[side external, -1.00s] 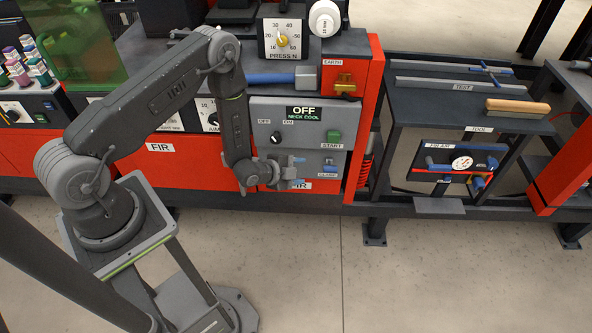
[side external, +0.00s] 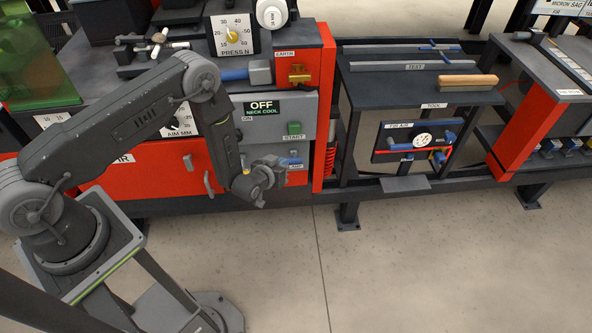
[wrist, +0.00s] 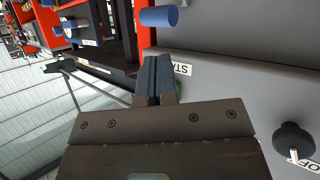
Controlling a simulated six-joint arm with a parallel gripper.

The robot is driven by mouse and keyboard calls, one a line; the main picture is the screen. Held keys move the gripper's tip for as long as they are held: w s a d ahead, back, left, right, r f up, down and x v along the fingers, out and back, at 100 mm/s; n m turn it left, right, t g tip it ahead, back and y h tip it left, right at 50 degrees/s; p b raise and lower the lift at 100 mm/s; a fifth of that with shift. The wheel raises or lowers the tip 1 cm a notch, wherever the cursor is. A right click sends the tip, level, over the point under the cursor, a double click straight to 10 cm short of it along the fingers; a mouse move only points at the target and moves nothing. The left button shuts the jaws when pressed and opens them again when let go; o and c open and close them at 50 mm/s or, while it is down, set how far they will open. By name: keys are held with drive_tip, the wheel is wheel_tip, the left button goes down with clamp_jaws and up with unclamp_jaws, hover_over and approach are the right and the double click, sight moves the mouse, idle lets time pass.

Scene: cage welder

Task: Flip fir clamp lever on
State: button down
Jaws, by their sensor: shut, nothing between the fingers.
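The fir clamp lever (side external: 293,160) sits low on the grey panel, below the green START button (side external: 293,128). It shows as a small blue piece, partly covered by my gripper, so its position is hard to read. A blue cylinder at the top of the wrist view (wrist: 158,17), apparently the lever's handle, lies beyond my fingertips with a gap in the picture. My gripper (side external: 278,164) is in front of the panel's lower part, close to the lever. In the wrist view its two fingers (wrist: 154,76) are together and empty, with the START label beside them.
The OFF/ON knob (wrist: 293,140) sticks out from the panel at lower right of the wrist view. A red post (side external: 324,110) edges the panel on the right. A rack with a blue-handled air gauge (side external: 422,141) stands further right.

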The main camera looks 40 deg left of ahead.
sight(294, 157)
drive_tip(key=s+d+f+m+g+y, duration=0.2)
drive_tip(key=d+m+y, duration=0.3)
drive_tip(key=m, duration=1)
drive_tip(key=s+d+f+m+g+y, duration=0.1)
drive_tip(key=s+d+f+m+y, duration=0.35)
drive_tip(key=m, duration=1.15)
drive_tip(key=w+a+r+h, duration=0.1)
drive_tip(key=w+a, duration=0.6)
drive_tip(key=w, duration=0.4)
drive_tip(key=shift+w+a+n, duration=0.2)
drive_tip(key=shift+n, duration=0.1)
drive_tip(key=shift+r+h, duration=0.1)
drive_tip(key=shift+h, duration=0.15)
